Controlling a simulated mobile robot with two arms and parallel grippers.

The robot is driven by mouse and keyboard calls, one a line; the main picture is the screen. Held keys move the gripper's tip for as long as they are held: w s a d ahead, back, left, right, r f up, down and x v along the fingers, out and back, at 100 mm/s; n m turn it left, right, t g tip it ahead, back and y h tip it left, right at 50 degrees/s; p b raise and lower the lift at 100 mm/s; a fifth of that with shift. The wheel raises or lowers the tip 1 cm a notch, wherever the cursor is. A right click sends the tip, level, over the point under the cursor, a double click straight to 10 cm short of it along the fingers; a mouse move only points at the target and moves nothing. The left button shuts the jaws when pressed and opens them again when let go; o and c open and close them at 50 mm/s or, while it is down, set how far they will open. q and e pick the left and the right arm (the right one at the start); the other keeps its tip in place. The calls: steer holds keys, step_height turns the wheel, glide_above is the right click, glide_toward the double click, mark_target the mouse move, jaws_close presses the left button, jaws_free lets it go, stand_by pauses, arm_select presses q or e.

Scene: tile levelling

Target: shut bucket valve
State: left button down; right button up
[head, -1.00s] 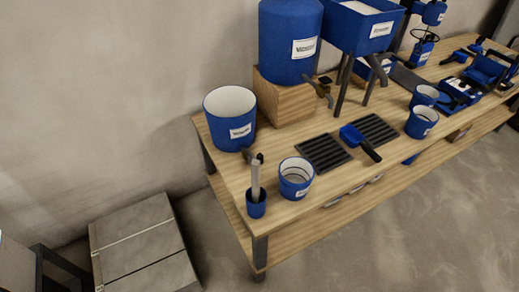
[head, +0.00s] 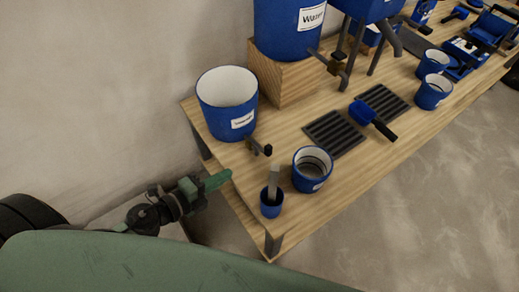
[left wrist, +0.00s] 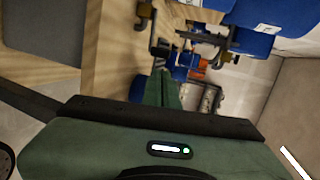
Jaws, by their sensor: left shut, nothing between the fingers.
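The blue bucket (head: 226,104) with a white inside and a label stands at the near left end of the wooden table in the head view. Its small dark valve (head: 259,147) sticks out low on its front right side. The handle's setting is too small to tell. My right gripper is not in view.
A small blue cup (head: 270,208) with a grey tool in it and a blue pail (head: 311,170) stand near the valve. A water tank (head: 287,28) stands on a wooden block behind. Dark grates (head: 335,134) and a blue scoop (head: 363,113) lie to the right.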

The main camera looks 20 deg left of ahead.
arm_select(q)
steer(key=p, duration=0.3)
glide_toward(266, 149)
steer(key=x, duration=0.6)
steer(key=shift+w+d+f, duration=0.15)
steer(key=shift+w+f, duration=0.1)
steer(key=shift+w, duration=0.1)
